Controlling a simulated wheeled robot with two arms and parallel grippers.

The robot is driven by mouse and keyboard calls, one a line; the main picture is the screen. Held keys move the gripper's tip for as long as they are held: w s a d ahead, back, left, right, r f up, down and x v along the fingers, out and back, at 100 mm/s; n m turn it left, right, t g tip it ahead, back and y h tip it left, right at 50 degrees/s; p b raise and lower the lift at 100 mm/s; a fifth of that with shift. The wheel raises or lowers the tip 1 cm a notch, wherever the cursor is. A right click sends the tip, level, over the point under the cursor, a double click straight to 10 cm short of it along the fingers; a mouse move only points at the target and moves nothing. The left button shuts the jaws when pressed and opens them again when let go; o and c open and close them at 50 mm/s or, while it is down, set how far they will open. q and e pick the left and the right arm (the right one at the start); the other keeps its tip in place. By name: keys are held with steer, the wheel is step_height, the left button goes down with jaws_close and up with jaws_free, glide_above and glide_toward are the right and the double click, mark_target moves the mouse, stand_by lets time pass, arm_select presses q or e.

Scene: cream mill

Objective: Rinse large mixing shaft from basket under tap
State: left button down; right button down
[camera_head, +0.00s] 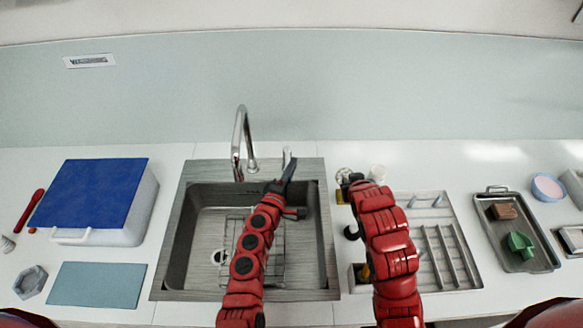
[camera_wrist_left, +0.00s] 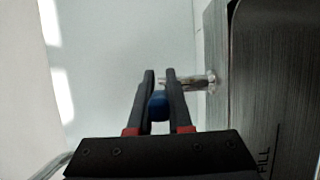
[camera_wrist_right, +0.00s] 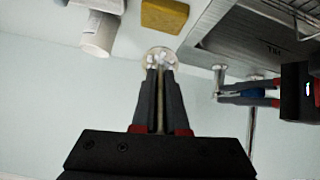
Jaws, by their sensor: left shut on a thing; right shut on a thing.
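The chrome tap (camera_head: 240,135) arches at the back of the sink (camera_head: 178,240). My left gripper (camera_head: 283,182) is by a short chrome post (camera_head: 288,155) right of the tap. Its fingers (camera_wrist_left: 160,82) are shut around a small blue piece (camera_wrist_left: 158,106), seemingly the tap lever; it also shows in the right wrist view (camera_wrist_right: 256,93). My right gripper (camera_head: 352,182) is over the counter right of the sink. Its fingers (camera_wrist_right: 160,75) are nearly together on something thin that I cannot make out. A wire basket (camera_head: 278,272) lies in the sink. I cannot pick out the large mixing shaft.
A yellow sponge (camera_wrist_right: 163,16), a white cup (camera_wrist_right: 98,38) and a round pale piece (camera_wrist_right: 162,52) are near my right gripper. A drying rack (camera_head: 447,205) and metal tray (camera_head: 548,250) stand right. A blue-lidded box (camera_head: 100,190) stands left.

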stand_by(0.6)
steer(key=shift+d+f+b, duration=0.15)
steer(key=shift+f+b, duration=0.8)
steer(key=shift+b, duration=0.1)
steer(key=shift+w+d, duration=0.1)
steer(key=shift+d, duration=0.15)
arm_select(q)
steer(key=d+n+t+y, duration=0.1)
steer(key=n+y, duration=0.1)
steer(key=y, duration=0.1)
steer(key=shift+w+d+f, duration=0.1)
steer(key=shift+d, duration=0.1)
arm_select(e)
steer(key=shift+a, duration=0.1)
arm_select(q)
steer(key=c, duration=1.2)
jaws_free()
steer(key=shift+a, duration=0.1)
steer(key=o, duration=0.4)
steer(key=shift+c, duration=0.2)
